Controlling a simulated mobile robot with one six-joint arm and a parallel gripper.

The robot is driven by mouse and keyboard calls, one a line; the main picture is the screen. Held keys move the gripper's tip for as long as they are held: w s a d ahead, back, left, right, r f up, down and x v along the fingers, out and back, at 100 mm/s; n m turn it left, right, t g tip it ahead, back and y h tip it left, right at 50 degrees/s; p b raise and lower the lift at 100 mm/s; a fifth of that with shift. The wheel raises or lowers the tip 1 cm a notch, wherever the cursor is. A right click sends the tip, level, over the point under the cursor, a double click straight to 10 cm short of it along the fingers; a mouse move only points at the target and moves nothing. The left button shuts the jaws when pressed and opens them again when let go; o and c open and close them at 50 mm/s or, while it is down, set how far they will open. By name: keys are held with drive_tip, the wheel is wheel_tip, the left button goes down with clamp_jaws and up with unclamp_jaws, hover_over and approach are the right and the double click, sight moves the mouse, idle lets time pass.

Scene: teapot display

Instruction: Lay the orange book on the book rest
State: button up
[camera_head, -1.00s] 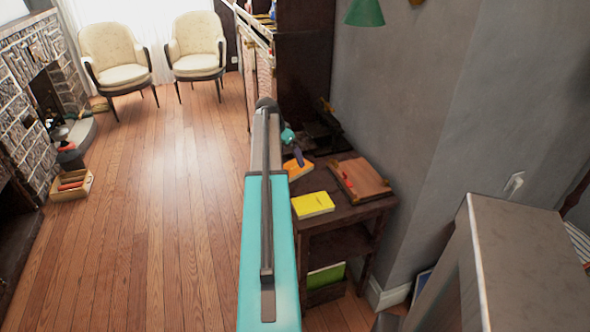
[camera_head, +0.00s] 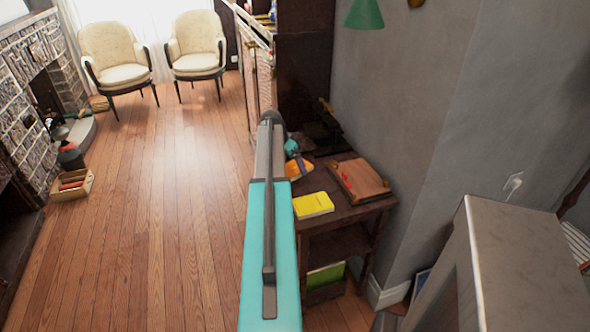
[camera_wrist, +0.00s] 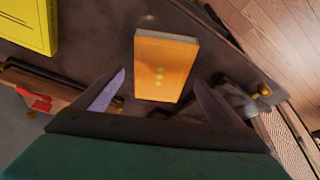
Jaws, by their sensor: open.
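The orange book (camera_head: 300,167) lies flat on the dark side table, partly hidden behind my gripper in the head view. In the wrist view the orange book (camera_wrist: 166,66) shows whole, its near end between my two fingers. My gripper (camera_wrist: 160,78) is open and empty, with one finger to each side of the book; it also shows in the head view (camera_head: 296,158) over the book. I cannot tell its height above the book. The book rest (camera_head: 364,179), a sloped wooden board with a red part, stands on the table to the right.
A yellow book (camera_head: 313,205) lies at the table's near left, and it also shows in the wrist view (camera_wrist: 28,24). A dark object (camera_head: 326,122) stands at the table's back. A grey wall (camera_head: 400,130) bounds the right side. The wooden floor (camera_head: 160,220) is open at left.

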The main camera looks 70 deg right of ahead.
drive_tip(key=shift+x, duration=1)
drive_tip(key=c, duration=1.3)
drive_tip(key=shift+d+r, duration=0.1)
drive_tip(key=shift+r, duration=0.15)
drive_tip(key=shift+r+b, duration=0.55)
drive_tip(key=shift+r, duration=1.1)
drive_tip(key=a+b, duration=0.1)
drive_tip(key=a, duration=0.9)
drive_tip(key=s+a+r+b, duration=0.1)
drive_tip(key=a, duration=0.5)
drive_tip(key=shift+s+r+b, duration=0.1)
drive_tip(key=shift+r+b, duration=0.05)
drive_tip(key=shift+b, duration=0.15)
